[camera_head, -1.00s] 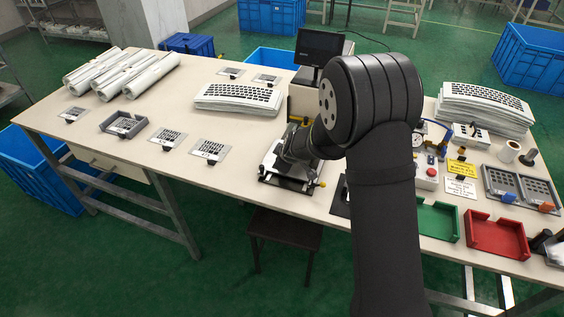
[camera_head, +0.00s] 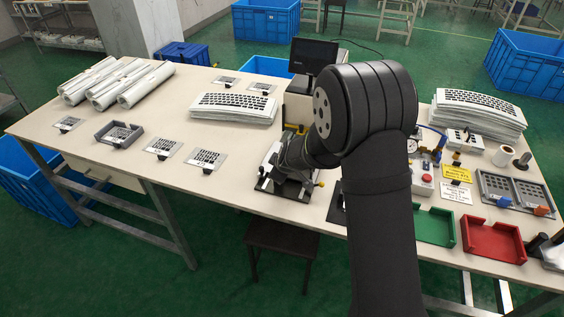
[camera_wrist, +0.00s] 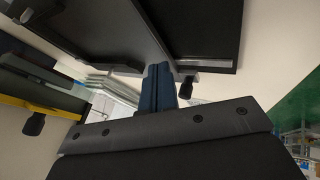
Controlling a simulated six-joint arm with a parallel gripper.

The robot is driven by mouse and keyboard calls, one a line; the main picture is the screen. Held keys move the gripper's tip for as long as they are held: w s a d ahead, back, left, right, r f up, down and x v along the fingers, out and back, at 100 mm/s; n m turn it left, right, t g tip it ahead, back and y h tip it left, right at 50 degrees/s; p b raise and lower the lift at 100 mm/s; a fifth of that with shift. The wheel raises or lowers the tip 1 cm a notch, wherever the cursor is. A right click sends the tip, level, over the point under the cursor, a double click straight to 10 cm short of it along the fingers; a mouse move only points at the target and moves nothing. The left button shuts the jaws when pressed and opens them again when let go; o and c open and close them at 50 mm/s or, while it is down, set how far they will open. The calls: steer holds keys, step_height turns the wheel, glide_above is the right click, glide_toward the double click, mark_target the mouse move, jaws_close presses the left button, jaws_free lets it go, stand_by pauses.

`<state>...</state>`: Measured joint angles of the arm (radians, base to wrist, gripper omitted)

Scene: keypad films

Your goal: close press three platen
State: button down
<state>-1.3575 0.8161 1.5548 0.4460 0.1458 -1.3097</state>
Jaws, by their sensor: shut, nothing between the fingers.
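A press (camera_head: 283,188) with a dark base, a pale plate and small yellow knobs stands near the front edge of the table, in the middle of the head view. My arm's wrist hangs over it and hides much of it, including its platen, so I cannot tell there how far the platen is open. In the wrist view my gripper (camera_wrist: 158,78) shows as narrow dark-blue fingers, shut and empty. Dark panels with a black knob lie close beyond the fingers; I cannot tell whether they touch. A dark part with a yellow edge (camera_wrist: 40,106) is at the left.
A monitor (camera_head: 315,54) stands behind the press. A keypad film stack (camera_head: 235,108) lies behind left. A green tray (camera_head: 433,228) and a red tray (camera_head: 493,241) are at the right.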

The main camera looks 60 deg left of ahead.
steer(key=w+v, duration=0.1)
steer(key=v, duration=0.8)
steer(key=a+f, duration=0.2)
steer(key=s+a+f, duration=0.1)
steer(key=a+f, duration=0.1)
steer(key=s+a+f, duration=0.1)
steer(key=a+f, duration=0.1)
steer(key=f, duration=0.1)
steer(key=shift+s, duration=0.2)
steer(key=shift+w+a, duration=0.9)
steer(key=shift+a, duration=0.05)
steer(key=shift+w+a, duration=0.5)
steer(key=shift+a, duration=0.05)
steer(key=shift+w+a, duration=1.2)
